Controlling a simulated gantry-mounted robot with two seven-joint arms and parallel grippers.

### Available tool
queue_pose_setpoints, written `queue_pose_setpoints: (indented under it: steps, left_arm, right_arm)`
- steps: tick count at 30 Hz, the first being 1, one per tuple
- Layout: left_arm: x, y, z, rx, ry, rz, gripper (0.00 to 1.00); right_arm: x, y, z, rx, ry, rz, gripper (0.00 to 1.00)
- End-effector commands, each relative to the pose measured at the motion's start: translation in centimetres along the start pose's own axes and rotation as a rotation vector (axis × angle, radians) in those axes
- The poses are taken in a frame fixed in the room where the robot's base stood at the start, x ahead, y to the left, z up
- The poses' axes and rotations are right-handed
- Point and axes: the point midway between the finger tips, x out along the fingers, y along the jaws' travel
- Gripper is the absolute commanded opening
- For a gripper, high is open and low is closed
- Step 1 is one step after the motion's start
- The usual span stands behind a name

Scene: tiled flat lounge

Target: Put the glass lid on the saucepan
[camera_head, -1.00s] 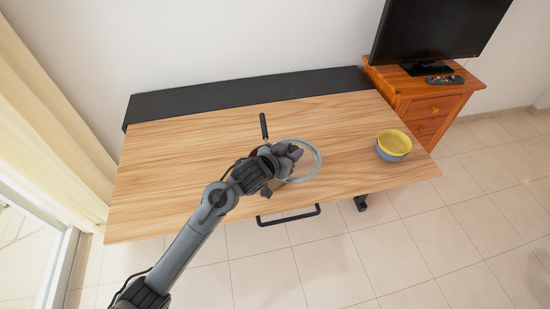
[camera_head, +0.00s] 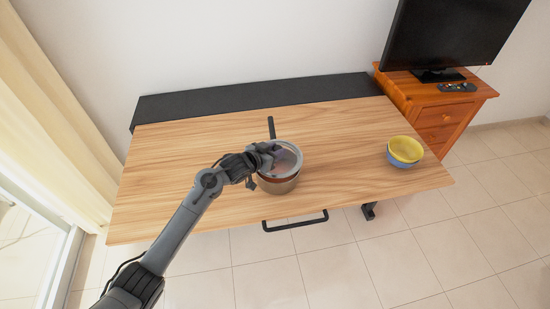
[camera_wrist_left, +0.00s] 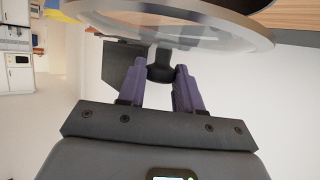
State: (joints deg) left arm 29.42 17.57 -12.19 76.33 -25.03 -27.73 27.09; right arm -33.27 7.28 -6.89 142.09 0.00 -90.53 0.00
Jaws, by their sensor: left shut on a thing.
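The saucepan (camera_head: 278,184), brownish metal with a black handle (camera_head: 271,127) pointing to the back, stands on the wooden table. My left gripper (camera_head: 269,153) is shut on the black knob (camera_wrist_left: 160,66) of the glass lid (camera_head: 291,161). The lid, clear with a grey metal rim, also shows across the top of the left wrist view (camera_wrist_left: 205,35). In the head view the lid overlaps the pan's mouth, set a little to the back right of it. Whether the rim touches the pan cannot be told. My right gripper is out of view.
A yellow bowl (camera_head: 405,148) sits in a blue bowl (camera_head: 400,163) at the table's right end. A black raised strip (camera_head: 250,99) runs along the back. A black bar handle (camera_head: 295,222) is at the table's front edge. The table's left half (camera_head: 165,180) is clear.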

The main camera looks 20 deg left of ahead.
Motion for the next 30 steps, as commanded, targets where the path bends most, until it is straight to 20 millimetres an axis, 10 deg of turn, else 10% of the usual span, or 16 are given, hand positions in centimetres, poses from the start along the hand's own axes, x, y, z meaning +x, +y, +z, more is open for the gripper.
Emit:
queue_pose_setpoints:
  steps: [19, 20, 21, 30]
  left_arm:
    - [1.3, 0.0, 3.2, 0.0, 0.001, 0.0, 0.0]
    - [1.3, 0.1, 3.2, 0.0, -0.001, 0.0, 0.39]
    - [1.3, 0.1, 3.2, 0.0, -0.001, 0.0, 0.45]
    - [1.3, 0.0, 3.2, 0.0, -0.002, -0.001, 0.6]
  right_arm:
    - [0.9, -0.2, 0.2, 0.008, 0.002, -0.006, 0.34]
    - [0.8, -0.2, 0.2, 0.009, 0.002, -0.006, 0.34]
    - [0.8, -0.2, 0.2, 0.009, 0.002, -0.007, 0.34]
    - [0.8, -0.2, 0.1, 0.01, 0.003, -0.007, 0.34]
